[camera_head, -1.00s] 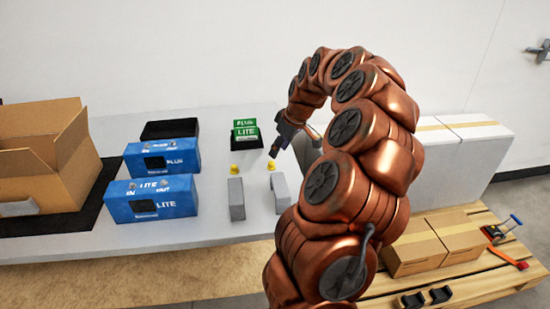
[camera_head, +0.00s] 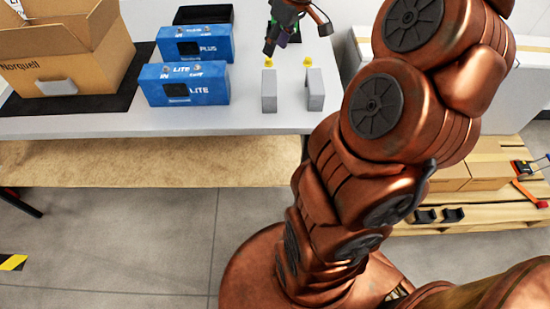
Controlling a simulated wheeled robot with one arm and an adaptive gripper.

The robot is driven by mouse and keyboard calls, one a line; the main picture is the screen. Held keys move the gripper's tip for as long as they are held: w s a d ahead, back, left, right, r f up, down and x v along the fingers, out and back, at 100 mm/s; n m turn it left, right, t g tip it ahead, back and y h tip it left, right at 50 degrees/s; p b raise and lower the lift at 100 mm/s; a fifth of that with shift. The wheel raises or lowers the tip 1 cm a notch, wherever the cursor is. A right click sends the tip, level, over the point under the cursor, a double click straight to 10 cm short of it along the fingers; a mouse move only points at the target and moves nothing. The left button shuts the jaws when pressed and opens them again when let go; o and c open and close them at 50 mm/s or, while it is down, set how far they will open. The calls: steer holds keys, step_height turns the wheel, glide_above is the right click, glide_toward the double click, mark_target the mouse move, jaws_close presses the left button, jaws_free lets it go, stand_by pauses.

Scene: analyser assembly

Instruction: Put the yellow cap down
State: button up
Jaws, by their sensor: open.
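Two small yellow caps stand at the far ends of two grey blocks on the table. The left cap (camera_head: 269,63) is by the left grey block (camera_head: 269,92), and the right cap (camera_head: 308,63) is by the right grey block (camera_head: 315,90). Whether the caps rest on the blocks or just behind them I cannot tell. My gripper (camera_head: 269,48) is open and points down, its tips just above the left cap in the picture. No cap shows between its fingers. The fingers are small and dark at this distance.
Two blue boxes (camera_head: 184,84) (camera_head: 195,45) stand left of the grey blocks, before a black tray (camera_head: 203,13). An open cardboard box (camera_head: 60,62) sits on a black mat at far left. A pallet (camera_head: 470,213) with cartons stands right. My arm covers the table's right part.

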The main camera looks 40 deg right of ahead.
steer(key=s+a+f+g, duration=0.1)
steer(key=s+a+g, duration=0.1)
steer(key=s+a, duration=0.5)
steer(key=s+a+f+g, duration=0.15)
steer(key=s+a, duration=0.25)
steer(key=a, duration=0.6)
steer(key=s+a+f+m+g, duration=0.1)
steer(key=s+a+f, duration=0.1)
steer(key=s, duration=0.6)
steer(key=s+a+f+m+g+h, duration=0.1)
steer(key=s+a+f, duration=0.2)
steer(key=s, duration=0.4)
steer(key=shift+s+f+m+h, duration=0.3)
steer(key=shift+s+f, duration=0.05)
steer(key=shift+f, duration=0.15)
steer(key=s+p+v, duration=0.2)
steer(key=p+v, duration=0.9)
steer(key=v, duration=0.1)
steer(key=shift+r+p, duration=0.2)
steer(key=shift+p, duration=0.1)
steer(key=shift+t, duration=0.25)
